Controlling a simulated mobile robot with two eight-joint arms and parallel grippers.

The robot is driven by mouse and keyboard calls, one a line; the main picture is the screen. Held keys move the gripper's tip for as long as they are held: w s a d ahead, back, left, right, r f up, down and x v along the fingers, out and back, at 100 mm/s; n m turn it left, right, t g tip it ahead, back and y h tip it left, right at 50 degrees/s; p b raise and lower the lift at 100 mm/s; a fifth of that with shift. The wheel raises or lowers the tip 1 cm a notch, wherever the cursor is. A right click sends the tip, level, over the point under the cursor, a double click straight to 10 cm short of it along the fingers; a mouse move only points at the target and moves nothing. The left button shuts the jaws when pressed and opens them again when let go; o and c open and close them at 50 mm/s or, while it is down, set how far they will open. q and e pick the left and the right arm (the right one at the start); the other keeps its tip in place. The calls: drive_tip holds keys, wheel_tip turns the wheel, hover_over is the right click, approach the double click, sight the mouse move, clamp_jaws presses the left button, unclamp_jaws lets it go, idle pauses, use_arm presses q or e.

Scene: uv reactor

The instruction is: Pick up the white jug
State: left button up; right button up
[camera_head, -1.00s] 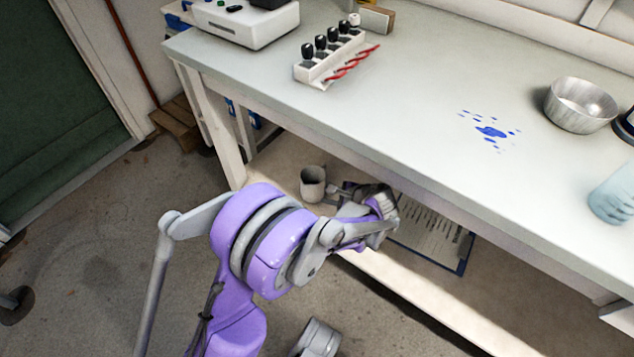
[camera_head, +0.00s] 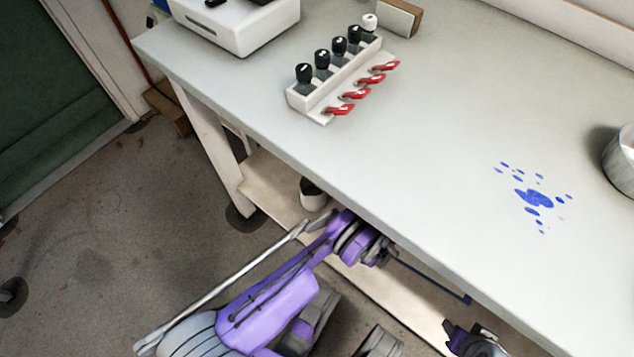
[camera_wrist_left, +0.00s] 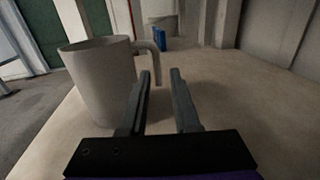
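The white jug (camera_head: 313,194) stands upright on the shelf under the table, partly hidden by the tabletop edge in the head view. It shows large in the left wrist view (camera_wrist_left: 102,80), left of my fingers, with its handle on its right side. My left gripper (camera_wrist_left: 161,75) is open, its fingers pointing forward low over the shelf. The left finger's tip is close to the handle; I cannot tell whether they touch. In the head view the tabletop hides my left gripper. A purple and grey part of mine shows at the lower right, but its fingers are unclear.
The tabletop (camera_head: 420,130) overhangs the shelf (camera_head: 270,185). A small blue object (camera_wrist_left: 161,43) stands farther back on the shelf.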

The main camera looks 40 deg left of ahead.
sight(317, 188)
use_arm(q)
drive_tip(key=x, duration=0.4)
drive_tip(key=shift+s+a, duration=0.15)
drive_tip(key=shift+a, duration=0.25)
drive_tip(key=b+x, duration=0.1)
drive_tip(key=x, duration=0.4)
drive_tip(key=shift+a, duration=0.45)
drive_tip(key=shift+c, duration=0.3)
clamp_jaws()
idle(0.3)
